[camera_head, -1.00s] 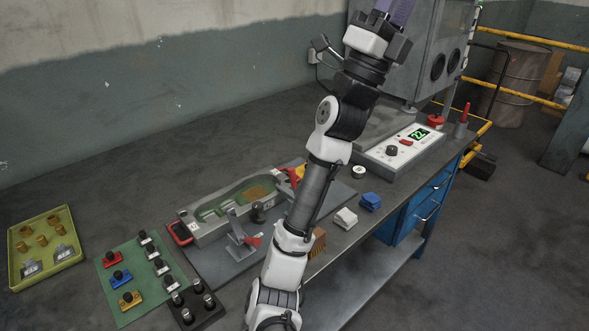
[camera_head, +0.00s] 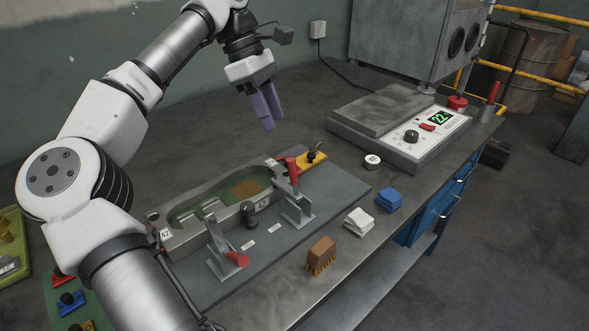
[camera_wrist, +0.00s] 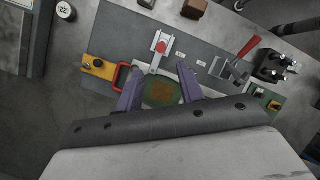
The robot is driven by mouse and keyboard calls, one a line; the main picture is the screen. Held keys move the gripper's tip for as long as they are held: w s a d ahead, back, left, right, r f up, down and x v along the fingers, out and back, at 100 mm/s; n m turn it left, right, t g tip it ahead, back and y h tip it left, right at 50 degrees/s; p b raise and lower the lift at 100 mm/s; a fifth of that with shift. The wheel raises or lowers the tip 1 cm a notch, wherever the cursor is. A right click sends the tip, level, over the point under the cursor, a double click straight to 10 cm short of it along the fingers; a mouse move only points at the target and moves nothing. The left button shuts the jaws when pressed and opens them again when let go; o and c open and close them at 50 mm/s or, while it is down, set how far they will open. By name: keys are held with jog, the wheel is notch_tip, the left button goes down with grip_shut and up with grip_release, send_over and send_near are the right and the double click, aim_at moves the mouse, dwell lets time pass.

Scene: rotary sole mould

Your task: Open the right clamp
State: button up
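The mould (camera_head: 185,240) is a grey block with a green cavity and a brown patch. It lies on a dark plate (camera_head: 335,185). The right clamp (camera_head: 298,207) stands at its right front, its red handle (camera_head: 291,170) upright; the wrist view shows this clamp (camera_wrist: 157,58) from above, handle end-on. The left clamp (camera_head: 221,249) has its red handle (camera_head: 237,259) low, toward the bench front. My gripper (camera_head: 267,110) has purple fingers, pointing down above and behind the mould's right end. In the wrist view the fingers (camera_wrist: 158,92) are apart and empty, over the cavity.
A yellow block (camera_head: 312,156) sits just beyond the right clamp. A brush (camera_head: 321,255), a white cloth (camera_head: 359,221), a blue cloth (camera_head: 389,200) and a tape roll (camera_head: 372,161) lie along the front. A control console (camera_head: 412,137) stands to the right.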

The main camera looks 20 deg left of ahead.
aim_at(294, 181)
jog(key=p+x, duration=0.1)
jog(key=x, duration=1.2)
jog(key=shift+s+f+p, duration=0.2)
jog(key=shift+f+p, duration=0.05)
jog(key=shift+p, duration=0.1)
grip_shut()
